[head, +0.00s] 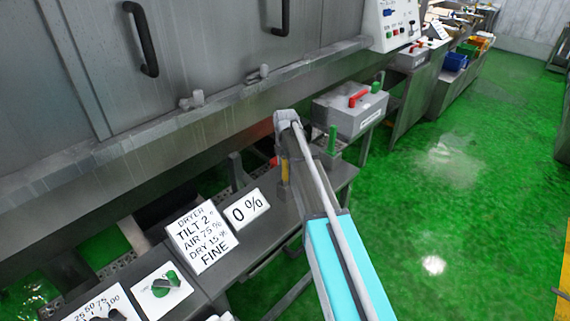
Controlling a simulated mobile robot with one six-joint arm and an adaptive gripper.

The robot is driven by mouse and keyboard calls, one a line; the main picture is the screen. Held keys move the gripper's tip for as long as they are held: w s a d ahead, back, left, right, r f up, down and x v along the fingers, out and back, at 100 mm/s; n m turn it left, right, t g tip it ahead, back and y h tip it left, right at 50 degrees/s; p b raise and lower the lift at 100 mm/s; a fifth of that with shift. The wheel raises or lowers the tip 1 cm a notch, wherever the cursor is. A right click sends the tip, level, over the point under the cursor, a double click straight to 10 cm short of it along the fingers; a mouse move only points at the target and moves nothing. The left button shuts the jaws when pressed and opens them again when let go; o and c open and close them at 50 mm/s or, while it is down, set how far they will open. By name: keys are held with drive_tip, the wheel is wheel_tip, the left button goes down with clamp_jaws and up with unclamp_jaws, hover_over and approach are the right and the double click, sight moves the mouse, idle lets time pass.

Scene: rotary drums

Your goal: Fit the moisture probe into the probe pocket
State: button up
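My arm reaches in from the bottom right over the grey shelf (258,247) in front of the dryer. My gripper (288,188) seems to point down at the shelf's right part; its fingers are too small and too covered by the arm to show whether they hold anything. An upright green handle (332,140) stands just right of the wrist; I cannot tell whether it is the moisture probe. A small red and yellow part shows beside the gripper. I cannot make out the probe pocket.
Dryer placards (201,238) and a "0 %" sign (246,208) stand on the shelf, with a green knob panel (161,287) to their left. A grey box with a red handle (350,110) stands behind the wrist. The green floor at right is open.

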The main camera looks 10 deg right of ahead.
drive_tip(key=shift+r, duration=0.15)
idle(0.3)
wheel_tip(320, 180, up, 9)
drive_tip(key=p, duration=0.8)
drive_tip(key=shift+f+p, duration=0.2)
drive_tip(key=shift+p, duration=0.2)
idle(0.8)
drive_tip(key=s+f+m+b, duration=0.3)
drive_tip(key=s+m, duration=0.9)
drive_tip(key=s, duration=0.2)
drive_tip(key=s+f+m+b, duration=0.3)
drive_tip(key=s+m, duration=1)
drive_tip(key=s, duration=0.2)
drive_tip(key=shift+a, duration=0.2)
drive_tip(key=shift+c, duration=0.2)
drive_tip(key=shift+c, duration=1)
